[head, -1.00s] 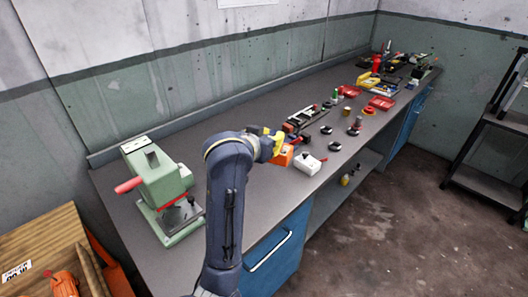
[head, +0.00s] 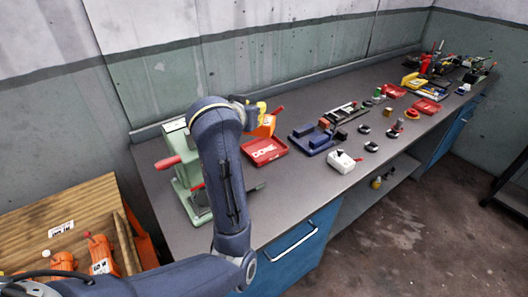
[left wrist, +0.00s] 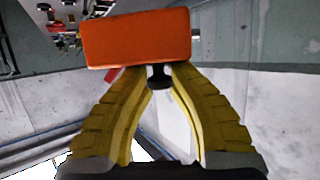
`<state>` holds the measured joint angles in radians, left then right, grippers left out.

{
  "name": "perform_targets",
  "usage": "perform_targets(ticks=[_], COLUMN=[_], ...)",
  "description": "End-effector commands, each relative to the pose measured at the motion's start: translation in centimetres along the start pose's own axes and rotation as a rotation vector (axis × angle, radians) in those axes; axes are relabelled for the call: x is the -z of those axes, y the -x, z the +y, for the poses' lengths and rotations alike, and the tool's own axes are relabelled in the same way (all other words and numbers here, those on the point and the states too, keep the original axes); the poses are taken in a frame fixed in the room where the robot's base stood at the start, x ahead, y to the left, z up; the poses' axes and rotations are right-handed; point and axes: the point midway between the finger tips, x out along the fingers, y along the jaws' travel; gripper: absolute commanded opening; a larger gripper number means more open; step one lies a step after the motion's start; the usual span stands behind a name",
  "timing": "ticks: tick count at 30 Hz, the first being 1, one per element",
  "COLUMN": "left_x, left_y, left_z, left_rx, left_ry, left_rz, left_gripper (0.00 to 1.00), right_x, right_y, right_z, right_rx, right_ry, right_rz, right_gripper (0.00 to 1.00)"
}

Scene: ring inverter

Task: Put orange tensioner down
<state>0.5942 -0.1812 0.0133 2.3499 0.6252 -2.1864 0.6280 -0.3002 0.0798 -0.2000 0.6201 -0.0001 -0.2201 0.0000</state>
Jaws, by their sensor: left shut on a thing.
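The orange tensioner (head: 265,126) is in my left gripper (head: 261,109), just above or at the back of the red tray marked DONE (head: 266,155); I cannot tell whether it touches the tray. In the left wrist view the tensioner (left wrist: 137,38) is an orange block with a dark stem. The yellow fingers of the left gripper (left wrist: 160,75) close in around that stem. My left forearm hides part of the tensioner's surroundings in the head view. My right gripper is not in view.
A green press (head: 168,170) with a red handle stands left of the tray, partly behind my arm. A blue fixture (head: 312,141) and a white box (head: 342,162) stand to the right. A wooden crate (head: 85,195) with orange tensioners is at lower left. Bare bench lies before the tray.

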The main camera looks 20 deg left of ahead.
Motion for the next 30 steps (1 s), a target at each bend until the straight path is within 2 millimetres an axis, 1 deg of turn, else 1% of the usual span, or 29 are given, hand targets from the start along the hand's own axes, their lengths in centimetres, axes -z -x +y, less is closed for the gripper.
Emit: perform_targets(ticks=[2, 8, 10, 20, 26, 30], left_x=[0.1, 1.8, 2.5, 3.8, 4.1, 4.0], left_y=[0.1, 0.5, 0.0, -4.9, -8.8, -11.6], left_z=[-0.2, 0.2, 0.6, 0.5, -0.1, -0.6], left_rx=[0.003, -0.003, -0.007, 0.100, 0.242, 0.370], left_ry=[0.003, 0.002, -0.001, 0.038, 0.096, 0.150], left_rz=[0.002, 0.005, 0.002, -0.001, 0.000, -0.001], left_gripper=[0.00, 0.00, 0.00, 0.00, 0.00, 0.00], right_x=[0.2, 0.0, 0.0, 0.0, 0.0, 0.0], right_y=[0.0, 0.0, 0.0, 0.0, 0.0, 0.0], right_z=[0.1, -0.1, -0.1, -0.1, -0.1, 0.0], right_rx=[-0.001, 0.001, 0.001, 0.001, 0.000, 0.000], right_ry=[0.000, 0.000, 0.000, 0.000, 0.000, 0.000], right_rz=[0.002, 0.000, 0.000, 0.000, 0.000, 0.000], right_gripper=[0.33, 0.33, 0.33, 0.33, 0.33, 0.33])
